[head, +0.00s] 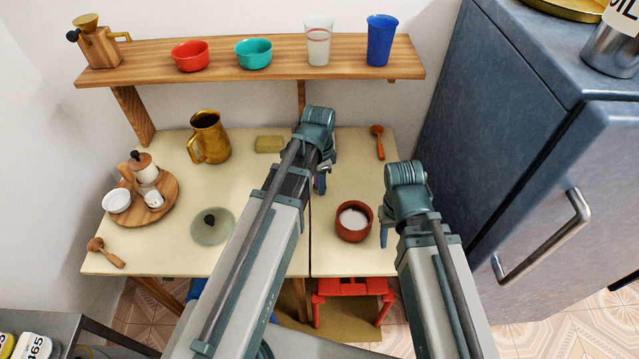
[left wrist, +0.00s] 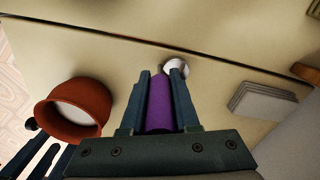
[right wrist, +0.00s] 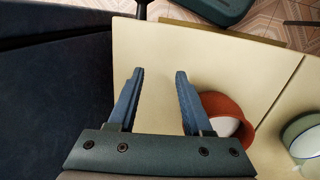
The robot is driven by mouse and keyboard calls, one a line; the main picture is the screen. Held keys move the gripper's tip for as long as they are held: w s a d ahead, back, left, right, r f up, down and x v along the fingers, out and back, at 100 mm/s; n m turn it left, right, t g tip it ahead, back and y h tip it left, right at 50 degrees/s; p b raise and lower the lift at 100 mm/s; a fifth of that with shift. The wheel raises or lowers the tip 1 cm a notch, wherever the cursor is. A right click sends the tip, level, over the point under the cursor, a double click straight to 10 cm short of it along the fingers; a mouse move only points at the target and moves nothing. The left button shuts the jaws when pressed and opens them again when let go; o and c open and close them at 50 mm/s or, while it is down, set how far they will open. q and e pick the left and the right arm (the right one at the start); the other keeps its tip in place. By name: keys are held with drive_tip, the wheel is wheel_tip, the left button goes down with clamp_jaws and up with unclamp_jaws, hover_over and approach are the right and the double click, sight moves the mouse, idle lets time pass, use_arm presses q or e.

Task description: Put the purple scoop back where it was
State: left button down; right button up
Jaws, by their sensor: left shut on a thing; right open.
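The purple scoop (left wrist: 159,105) is between the fingers of my left gripper (left wrist: 161,75), which is shut on its handle. A round whitish part (left wrist: 177,67) shows at the scoop's far end, near the fingertips. A terracotta bowl (head: 353,221) with white contents stands on the right table part. My right gripper (right wrist: 159,74) is open and empty, beside this bowl, which also shows in the right wrist view (right wrist: 228,108).
A wooden spoon (head: 377,141) lies at the back right, and a yellowish block (head: 269,144) behind my left arm. A glass lid (head: 212,226), brass jug (head: 209,138) and round wooden tray (head: 170,190) occupy the left table. A blue fridge (head: 500,150) stands close on the right.

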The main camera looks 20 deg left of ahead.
use_arm(q)
drive_tip(key=c, duration=0.7)
unclamp_jaws()
drive_tip(key=shift+o, duration=0.2)
use_arm(e)
drive_tip(key=shift+r, duration=0.1)
use_arm(q)
wheel_tip(320, 180, up, 12)
drive_tip(key=p, duration=1.2)
drive_tip(key=shift+r, duration=0.15)
drive_tip(key=shift+s+d, duration=0.2)
drive_tip(key=shift+s, duration=0.1)
drive_tip(key=s+d+n+y, duration=0.1)
drive_tip(key=s+d+n, duration=0.6)
drive_tip(key=s+d, duration=0.2)
drive_tip(key=shift+s+d, duration=0.25)
drive_tip(key=shift+s, duration=1)
use_arm(e)
wheel_tip(320, 180, up, 12)
